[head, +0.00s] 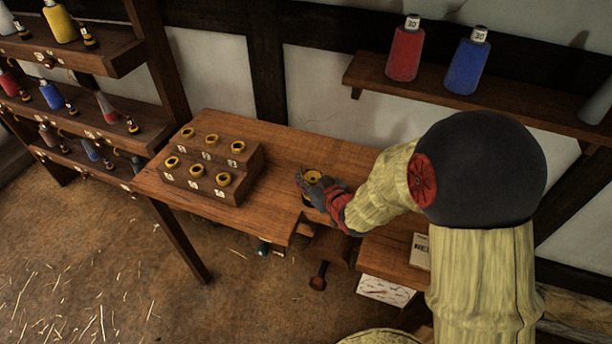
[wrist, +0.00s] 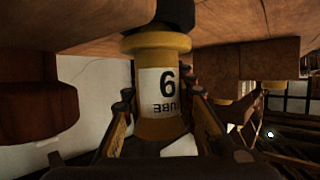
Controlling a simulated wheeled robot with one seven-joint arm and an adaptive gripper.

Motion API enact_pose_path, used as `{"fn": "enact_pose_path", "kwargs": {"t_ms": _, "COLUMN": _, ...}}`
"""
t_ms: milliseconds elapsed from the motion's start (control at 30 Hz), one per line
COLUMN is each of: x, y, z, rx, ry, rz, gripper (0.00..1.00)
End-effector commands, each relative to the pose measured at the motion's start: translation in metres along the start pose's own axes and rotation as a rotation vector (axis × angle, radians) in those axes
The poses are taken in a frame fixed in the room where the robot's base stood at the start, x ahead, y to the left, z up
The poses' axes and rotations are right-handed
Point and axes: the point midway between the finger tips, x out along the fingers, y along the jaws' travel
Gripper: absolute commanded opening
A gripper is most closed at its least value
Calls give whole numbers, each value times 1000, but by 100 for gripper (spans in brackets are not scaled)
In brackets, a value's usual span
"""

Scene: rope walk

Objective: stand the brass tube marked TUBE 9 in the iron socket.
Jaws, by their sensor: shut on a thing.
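The brass tube marked TUBE 9 (wrist: 160,82) is between my gripper's fingers, its white label upside down in the wrist view. Its yellow collar is at the picture's top, close to a dark round piece (wrist: 170,10) that may be the iron socket; I cannot tell whether they touch. In the head view my gripper (head: 318,190) is shut on the tube, over the bench's front edge. The tube's yellow ring (head: 313,176) shows above the fingers. The fingers hide the tube's middle, and no socket shows clearly in the head view.
A stepped wooden rack (head: 205,185) with several yellow-ringed tubes stands left of my gripper on the bench (head: 275,150). A shelf behind holds a red bottle (head: 405,52) and a blue bottle (head: 470,62). Bare bench lies between rack and gripper.

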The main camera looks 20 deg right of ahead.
Motion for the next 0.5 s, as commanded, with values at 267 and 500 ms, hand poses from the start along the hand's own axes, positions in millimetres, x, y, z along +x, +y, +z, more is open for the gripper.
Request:
{"fn": "enact_pose_path", "kwargs": {"t_ms": 267, "x": 2, "y": 0, "z": 5, "rx": 0, "ry": 2, "rz": 0, "gripper": 0}}
{"fn": "enact_pose_path", "kwargs": {"t_ms": 500, "x": 4, "y": 0, "z": 8, "rx": 0, "ry": 2, "rz": 0, "gripper": 25}}
